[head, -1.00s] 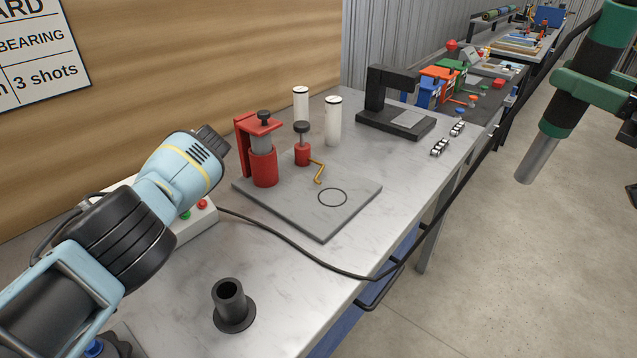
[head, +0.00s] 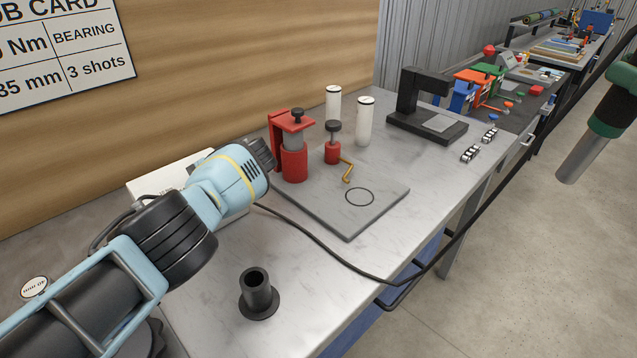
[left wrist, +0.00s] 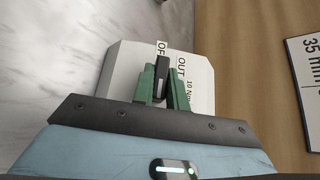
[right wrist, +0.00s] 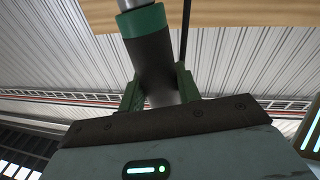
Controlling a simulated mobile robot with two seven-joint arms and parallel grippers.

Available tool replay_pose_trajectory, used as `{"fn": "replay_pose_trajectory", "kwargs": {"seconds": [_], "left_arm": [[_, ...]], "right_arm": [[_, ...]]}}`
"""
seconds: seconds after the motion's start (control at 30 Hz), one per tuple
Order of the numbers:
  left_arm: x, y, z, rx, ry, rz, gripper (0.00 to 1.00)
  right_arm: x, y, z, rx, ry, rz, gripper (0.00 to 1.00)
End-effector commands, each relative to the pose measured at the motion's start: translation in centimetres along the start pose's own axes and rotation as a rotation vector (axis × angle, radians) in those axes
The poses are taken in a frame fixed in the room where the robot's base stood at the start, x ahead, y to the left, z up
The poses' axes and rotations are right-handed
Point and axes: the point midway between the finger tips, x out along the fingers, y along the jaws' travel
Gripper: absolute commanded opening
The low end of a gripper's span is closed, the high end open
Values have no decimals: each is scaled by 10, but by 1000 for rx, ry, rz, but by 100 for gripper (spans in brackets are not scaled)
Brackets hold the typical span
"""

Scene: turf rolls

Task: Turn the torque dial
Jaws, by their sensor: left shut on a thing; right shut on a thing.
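The torque dial (left wrist: 162,72) is a dark bar-shaped knob on a white box (left wrist: 120,72) in the left wrist view. Printed labels beside it read "OUT", "10 Nm" and a partly covered "OF". My left gripper (left wrist: 163,84) is shut on the dial, one green finger on each side. In the head view the box (head: 148,186) is mostly behind my left arm, which hides the gripper and dial. My right gripper (right wrist: 160,88) is shut on a black tool (right wrist: 152,58) with a green band. The tool's grey end (head: 578,158) hangs at the head view's right edge.
A grey plate (head: 345,222) carries red fixtures (head: 294,165) and a brass crank. A black flanged sleeve (head: 258,292) stands at the bench front. A black cable (head: 325,250) crosses the bench. White cylinders and a black stand (head: 428,124) are behind. A job card (head: 62,45) is on the wall.

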Motion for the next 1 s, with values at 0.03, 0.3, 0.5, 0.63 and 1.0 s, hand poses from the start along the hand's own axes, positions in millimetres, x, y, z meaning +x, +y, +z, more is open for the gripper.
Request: {"fn": "replay_pose_trajectory", "kwargs": {"seconds": [0.03,0.3,0.5,0.63,1.0], "left_arm": [[1,0,0,2,-1,-2,0],[1,1,0,2,-1,-2,20],[0,0,0,1,-1,-1,36],[0,0,0,0,0,-1,36],[1,-3,3,-1,0,0,36]], "right_arm": [[0,0,-1,-1,2,0,6],[0,0,-1,-1,1,0,6],[0,0,-1,-1,2,0,6],[0,0,-1,-2,2,0,6],[-1,-1,-8,-7,9,0,6]]}}
